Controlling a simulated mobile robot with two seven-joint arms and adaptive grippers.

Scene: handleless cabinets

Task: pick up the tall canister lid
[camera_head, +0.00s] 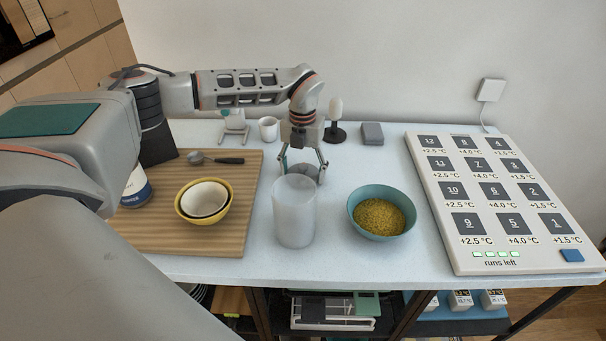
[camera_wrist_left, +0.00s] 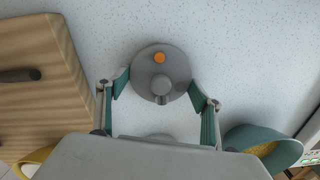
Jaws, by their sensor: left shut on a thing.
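The canister lid (camera_wrist_left: 158,86) is a round grey disc with a knob and an orange dot, seen from above in the left wrist view. My left gripper (camera_wrist_left: 159,80) has a finger on each side of it and is shut on it. In the head view my left gripper (camera_head: 304,168) points down behind the tall canister, with the grey lid (camera_head: 303,174) low between its fingers, partly hidden. I cannot tell whether the lid touches the table. The tall translucent canister (camera_head: 294,212) stands upright in front. My right gripper is in neither view.
A teal bowl of yellow grains (camera_head: 381,212) stands right of the canister. A wooden board (camera_head: 225,236) at left holds nested bowls (camera_head: 204,199) and a dark-handled scoop (camera_head: 215,159). A white mug (camera_head: 268,129) and dark stand (camera_head: 335,132) are behind. A large numbered panel (camera_head: 500,200) fills the right.

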